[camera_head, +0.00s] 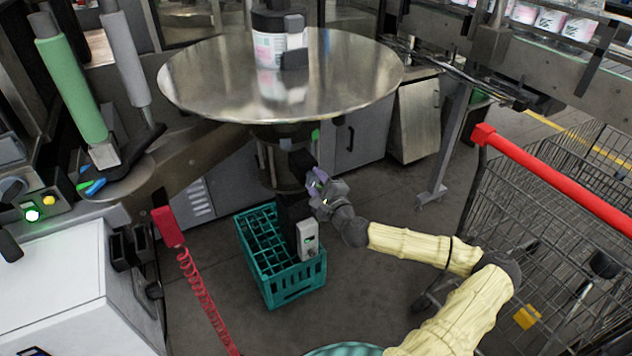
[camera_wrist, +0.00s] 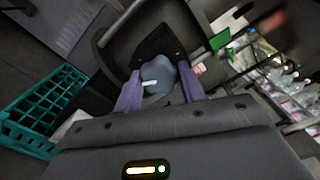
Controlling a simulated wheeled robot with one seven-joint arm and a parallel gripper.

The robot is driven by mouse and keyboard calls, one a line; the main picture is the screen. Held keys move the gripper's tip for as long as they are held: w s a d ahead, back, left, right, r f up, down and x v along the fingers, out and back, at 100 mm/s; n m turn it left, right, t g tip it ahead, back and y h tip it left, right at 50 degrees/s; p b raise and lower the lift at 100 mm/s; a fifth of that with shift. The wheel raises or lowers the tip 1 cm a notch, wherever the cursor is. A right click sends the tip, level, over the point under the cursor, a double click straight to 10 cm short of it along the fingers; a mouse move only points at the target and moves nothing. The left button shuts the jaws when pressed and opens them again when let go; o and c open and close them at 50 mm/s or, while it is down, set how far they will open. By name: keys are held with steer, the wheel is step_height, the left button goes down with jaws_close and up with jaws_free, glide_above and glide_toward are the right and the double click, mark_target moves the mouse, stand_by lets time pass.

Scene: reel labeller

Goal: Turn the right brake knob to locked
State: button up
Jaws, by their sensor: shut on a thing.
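A blue-grey rounded knob (camera_wrist: 157,72) with a short white mark sits on a dark bracket in the wrist view. My gripper (camera_wrist: 160,86) has its two purple fingers on either side of the knob and is shut on it. The white mark lies nearly level in that view. A green patch (camera_wrist: 220,39) shows to the upper right of the knob, and a small red patch lies lower, near the right finger. In the head view my gripper (camera_head: 318,184) is beside the dark column under the round steel table (camera_head: 330,85); the knob is hidden there.
A teal crate (camera_head: 292,288) stands on the floor below my gripper, also at left in the wrist view (camera_wrist: 35,108). A wire cart with a red handle (camera_head: 560,175) stands at right. A red coiled cord (camera_head: 196,285) hangs at left.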

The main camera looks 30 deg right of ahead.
steer(key=m, duration=0.6)
steer(key=shift+f+m+p, duration=0.1)
steer(key=shift+m+p, duration=0.2)
steer(key=shift+p, duration=0.1)
steer(key=o, duration=1)
steer(key=shift+s, duration=0.1)
steer(key=s, duration=0.5)
steer(key=s+p, duration=0.1)
steer(key=s, duration=1.1)
steer(key=shift+s+d+p, duration=0.1)
steer(key=shift+d+p, duration=0.2)
